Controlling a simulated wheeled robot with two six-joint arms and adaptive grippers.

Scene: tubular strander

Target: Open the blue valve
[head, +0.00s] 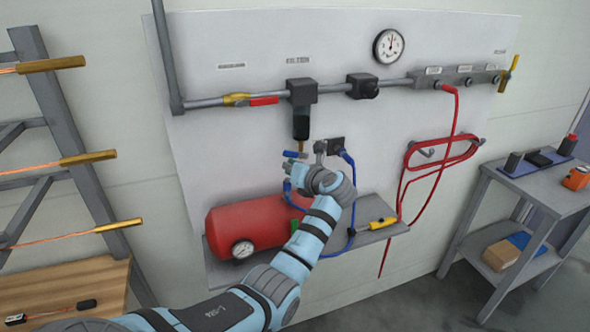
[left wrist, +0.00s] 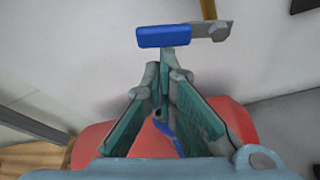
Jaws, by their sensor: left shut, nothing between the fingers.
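The blue valve handle (head: 295,154) is a short flat lever below the black filter bowl (head: 301,124). It lies roughly crosswise to the brass-coloured pipe piece there. In the left wrist view the blue handle (left wrist: 163,37) lies just beyond the fingertips, with a grey metal stem to its right. My left gripper (head: 286,170) is just below the handle, its fingers pointing left in the head view. Its fingertips (left wrist: 162,72) are together and empty; I cannot tell whether they touch the handle. My right gripper is not in view.
A red tank (head: 243,224) with a gauge stands on the shelf (head: 378,233) below. A red-handled valve (head: 263,101) sits on the pipe above left. A blue hose (head: 352,190) hangs beside my wrist, and a red hose (head: 407,170) hangs farther right.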

